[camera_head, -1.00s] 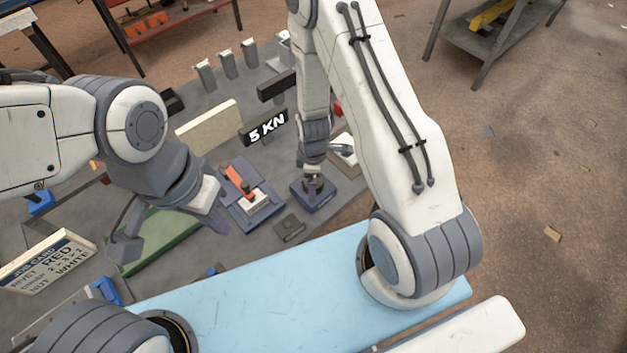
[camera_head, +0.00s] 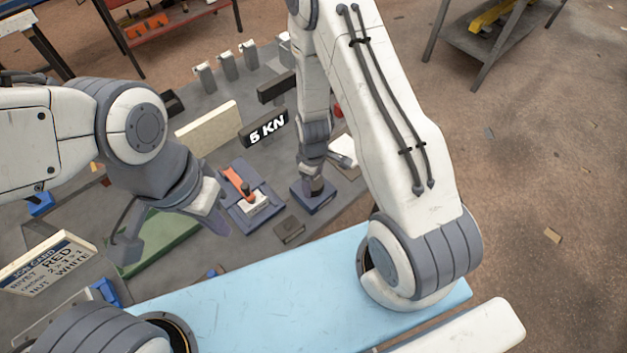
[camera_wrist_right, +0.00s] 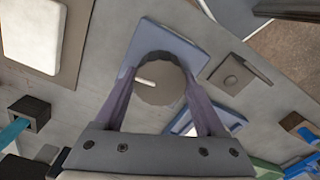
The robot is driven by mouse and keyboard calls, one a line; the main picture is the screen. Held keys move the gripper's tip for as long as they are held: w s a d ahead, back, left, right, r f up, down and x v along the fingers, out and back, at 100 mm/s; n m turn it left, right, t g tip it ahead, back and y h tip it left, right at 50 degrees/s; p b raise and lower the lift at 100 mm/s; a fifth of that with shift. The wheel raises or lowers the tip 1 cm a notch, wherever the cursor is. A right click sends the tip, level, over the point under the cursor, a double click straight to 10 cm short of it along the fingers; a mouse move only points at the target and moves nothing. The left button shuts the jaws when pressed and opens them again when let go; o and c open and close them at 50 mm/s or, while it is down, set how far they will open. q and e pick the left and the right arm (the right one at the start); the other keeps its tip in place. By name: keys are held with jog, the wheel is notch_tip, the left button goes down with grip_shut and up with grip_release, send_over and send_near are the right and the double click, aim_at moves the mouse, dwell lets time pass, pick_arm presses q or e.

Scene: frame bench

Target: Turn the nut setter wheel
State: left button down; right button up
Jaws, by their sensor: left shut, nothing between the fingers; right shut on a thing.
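The nut setter is a blue block (camera_head: 313,197) on the bench, with a dark round wheel (camera_head: 315,185) on top. In the right wrist view the grey wheel (camera_wrist_right: 160,80) sits between the fingers, with a pale bar mark on its face, over the blue base (camera_wrist_right: 172,42). My right gripper (camera_head: 313,176) points down and is shut on the wheel; it also shows in the right wrist view (camera_wrist_right: 158,98).
A blue fixture with an orange lever (camera_head: 238,183) stands left of the nut setter. A small dark block (camera_head: 289,229) is in front. A black "5 KN" display (camera_head: 264,129) stands behind. A job card (camera_head: 48,262) is at the left. The light blue front strip (camera_head: 270,285) is clear.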

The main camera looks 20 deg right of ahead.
jog(key=o, duration=1.3)
jog(key=shift+r+p, duration=0.5)
notch_tip(320, 180, up, 5)
jog(key=p, duration=0.3)
jog(key=shift+f+p, duration=0.2)
jog(key=shift+p, duration=0.15)
notch_tip(320, 180, up, 4)
jog(key=shift+w+f+b, duration=0.1)
jog(key=shift+b, duration=0.8)
jog(key=shift+r, duration=0.55)
